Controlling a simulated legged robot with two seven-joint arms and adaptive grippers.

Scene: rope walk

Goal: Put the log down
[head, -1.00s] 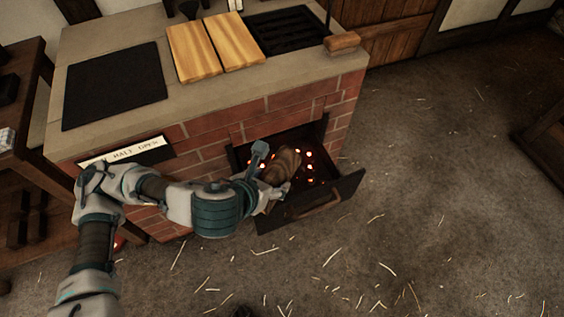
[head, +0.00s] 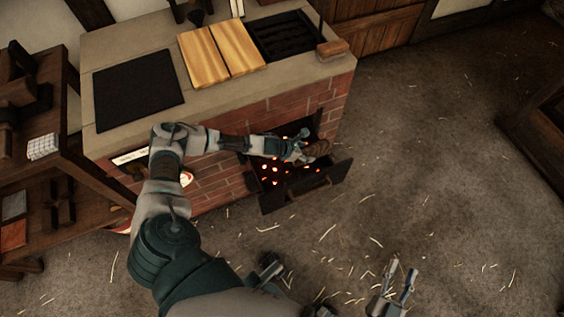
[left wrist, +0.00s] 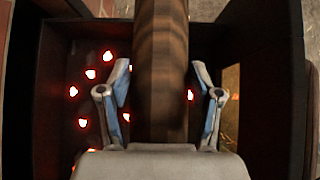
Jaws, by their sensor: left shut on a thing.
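The log (head: 319,149) is a brown, ridged piece held over the open fire drawer (head: 336,176) in the brick stove. In the left wrist view the log (left wrist: 160,60) runs lengthwise between the two fingers, with glowing embers (left wrist: 90,74) below it. My left gripper (head: 304,150) is shut on the log; it also shows in the left wrist view (left wrist: 160,92). I cannot tell whether the log touches the embers. My right gripper (head: 397,288) is at the bottom of the head view, above the floor, with its fingers apart and empty.
The brick stove (head: 230,170) has a black plate (head: 139,90), wooden boards (head: 222,54) and a grate (head: 285,36) on top. A wooden shelf (head: 85,165) stands at left. Straw-strewn floor (head: 430,150) lies open at right.

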